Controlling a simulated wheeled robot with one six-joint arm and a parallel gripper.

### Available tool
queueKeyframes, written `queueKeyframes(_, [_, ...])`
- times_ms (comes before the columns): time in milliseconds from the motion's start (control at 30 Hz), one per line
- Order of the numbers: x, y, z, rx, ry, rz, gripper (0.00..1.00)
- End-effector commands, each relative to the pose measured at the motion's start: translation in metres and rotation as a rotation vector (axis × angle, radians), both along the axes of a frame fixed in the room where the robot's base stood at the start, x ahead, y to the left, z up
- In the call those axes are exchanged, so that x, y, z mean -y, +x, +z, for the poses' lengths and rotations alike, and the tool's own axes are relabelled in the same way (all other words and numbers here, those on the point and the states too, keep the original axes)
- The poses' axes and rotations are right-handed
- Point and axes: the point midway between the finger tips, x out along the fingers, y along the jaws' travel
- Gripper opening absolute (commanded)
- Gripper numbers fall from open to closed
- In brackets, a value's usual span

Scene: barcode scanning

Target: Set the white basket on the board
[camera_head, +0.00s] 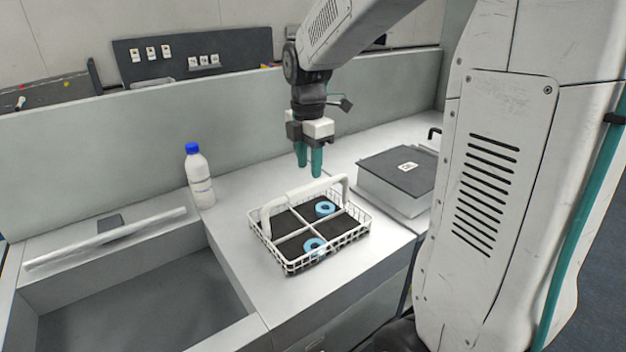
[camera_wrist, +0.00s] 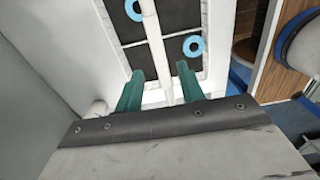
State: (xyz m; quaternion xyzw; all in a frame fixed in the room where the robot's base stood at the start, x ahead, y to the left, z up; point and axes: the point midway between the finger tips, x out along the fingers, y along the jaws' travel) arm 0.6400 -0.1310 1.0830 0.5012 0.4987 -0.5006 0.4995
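The white basket (camera_head: 312,262) stands upright on the light grey counter in the head view. It has a white carrying handle (camera_head: 300,192) across its top and black compartments with two blue rings (camera_head: 314,246) in separate compartments. In the wrist view the handle (camera_wrist: 155,45) runs up the picture between my fingers' line. My gripper (camera_head: 309,161) hangs above the back of the basket, fingers pointing down, apart from the handle. Its teal fingers (camera_wrist: 149,88) are spread with a gap between them and hold nothing. A dark board (camera_head: 398,172) lies on a white box-like block right of the basket.
A white bottle with a blue cap (camera_head: 199,176) stands at the back left of the counter. A sunken basin (camera_head: 140,300) with a rail (camera_head: 105,237) lies to the left. A grey wall (camera_head: 130,150) runs behind the counter.

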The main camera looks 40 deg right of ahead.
Motion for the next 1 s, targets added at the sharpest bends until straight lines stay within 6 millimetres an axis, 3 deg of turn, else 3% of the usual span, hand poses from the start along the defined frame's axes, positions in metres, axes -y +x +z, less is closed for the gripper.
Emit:
queueKeyframes(100, [0.000, 0.000, 0.020, 0.002, 0.000, 0.000, 0.39])
queueKeyframes(267, [-0.002, -0.002, 0.033, 0.001, 0.000, -0.011, 0.39])
queueKeyframes(367, [-0.010, -0.014, 0.040, 0.009, -0.002, -0.089, 0.39])
queueKeyframes(467, [-0.028, -0.041, 0.047, 0.026, -0.002, -0.265, 0.39])
queueKeyframes(600, [-0.058, -0.097, 0.052, 0.054, 0.009, -0.626, 0.39])
queueKeyframes(800, [-0.087, -0.171, 0.040, 0.085, 0.046, -1.143, 0.39])
queueKeyframes(1000, [-0.098, -0.213, 0.023, 0.094, 0.081, -1.475, 0.39])
